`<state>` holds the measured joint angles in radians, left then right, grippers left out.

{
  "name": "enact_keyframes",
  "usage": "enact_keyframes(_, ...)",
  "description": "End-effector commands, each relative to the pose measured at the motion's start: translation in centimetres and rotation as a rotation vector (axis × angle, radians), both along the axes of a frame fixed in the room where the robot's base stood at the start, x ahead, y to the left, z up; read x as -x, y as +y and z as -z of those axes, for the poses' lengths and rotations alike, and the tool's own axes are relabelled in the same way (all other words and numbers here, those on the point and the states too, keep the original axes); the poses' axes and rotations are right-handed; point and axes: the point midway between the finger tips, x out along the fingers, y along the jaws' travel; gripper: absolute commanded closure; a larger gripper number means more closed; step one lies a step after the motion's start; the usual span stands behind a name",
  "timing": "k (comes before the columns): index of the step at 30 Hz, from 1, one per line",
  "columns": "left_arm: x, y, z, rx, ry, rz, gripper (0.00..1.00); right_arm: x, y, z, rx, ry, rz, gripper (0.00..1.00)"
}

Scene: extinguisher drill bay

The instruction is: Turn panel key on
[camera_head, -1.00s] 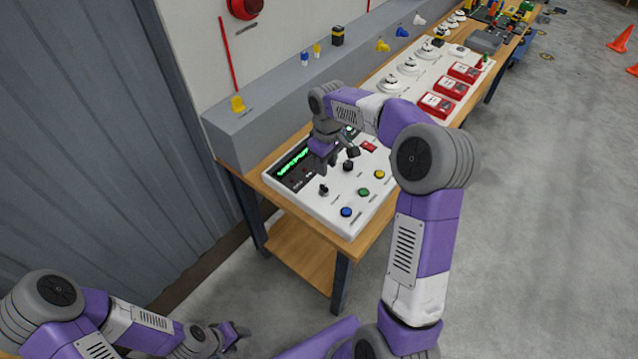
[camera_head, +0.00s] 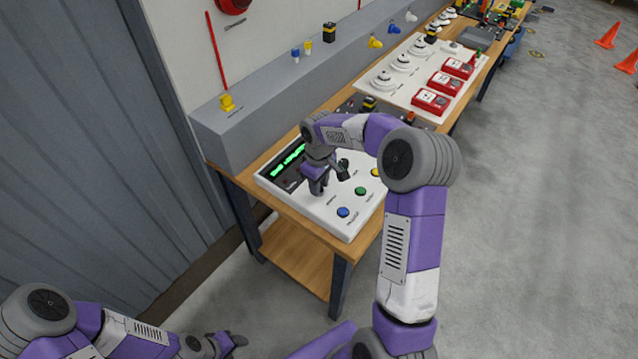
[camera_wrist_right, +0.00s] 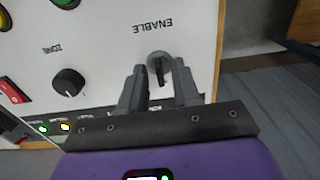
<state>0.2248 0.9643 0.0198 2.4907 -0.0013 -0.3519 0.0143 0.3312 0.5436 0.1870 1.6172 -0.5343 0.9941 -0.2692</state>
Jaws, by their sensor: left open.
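The white control panel (camera_head: 313,207) lies on the wooden bench; it also shows in the right wrist view (camera_wrist_right: 105,30). Its key switch (camera_wrist_right: 159,69), a dark key in a round grey collar beside the word ENABLE, is hidden behind my gripper in the head view. My right gripper (camera_head: 331,183) is low over the panel's near left part. In the right wrist view my right gripper (camera_wrist_right: 160,88) is open, one finger on each side of the key, with visible gaps. My left gripper (camera_head: 229,342) is open and empty, low at the bottom left, away from the bench.
The panel carries a blue button (camera_head: 343,212), a green button (camera_head: 360,191), a yellow button (camera_head: 376,172), a black ZONE knob (camera_wrist_right: 68,82) and a red rocker switch (camera_wrist_right: 13,90). Red call points (camera_head: 431,101) stand further along the bench. A grey ledge (camera_head: 260,115) runs behind.

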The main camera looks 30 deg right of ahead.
Motion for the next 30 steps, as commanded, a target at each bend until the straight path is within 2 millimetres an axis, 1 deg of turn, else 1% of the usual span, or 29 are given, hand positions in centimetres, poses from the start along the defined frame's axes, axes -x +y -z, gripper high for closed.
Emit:
enact_keyframes(4, 0.0, -0.01, -0.01, 0.0, 0.0, 0.0, 0.47, 0.01, 0.0, -0.01, 0.0, 0.0, 0.0, 0.68)
enact_keyframes(5, 0.0, -0.01, -0.01, 0.0, 0.0, 0.0, 0.47, 0.0, 0.0, -0.02, 0.0, 0.0, 0.0, 0.71)
enact_keyframes(10, 0.0, 0.0, -0.01, 0.0, 0.0, 0.0, 0.47, 0.0, -0.01, -0.03, 0.0, 0.0, 0.0, 0.97)
enact_keyframes(11, 0.0, 0.0, -0.01, 0.0, 0.0, 0.0, 0.47, 0.01, 0.0, -0.03, 0.0, 0.0, 0.0, 1.0)
enact_keyframes(23, 0.0, 0.0, 0.01, 0.0, 0.0, 0.0, 0.47, 0.0, 0.0, -0.04, 0.0, 0.0, 0.024, 1.0)
enact_keyframes(30, 0.0, 0.0, 0.08, 0.0, 0.0, 0.0, 0.47, -0.01, -0.01, -0.04, 0.001, 0.001, 0.139, 1.0)
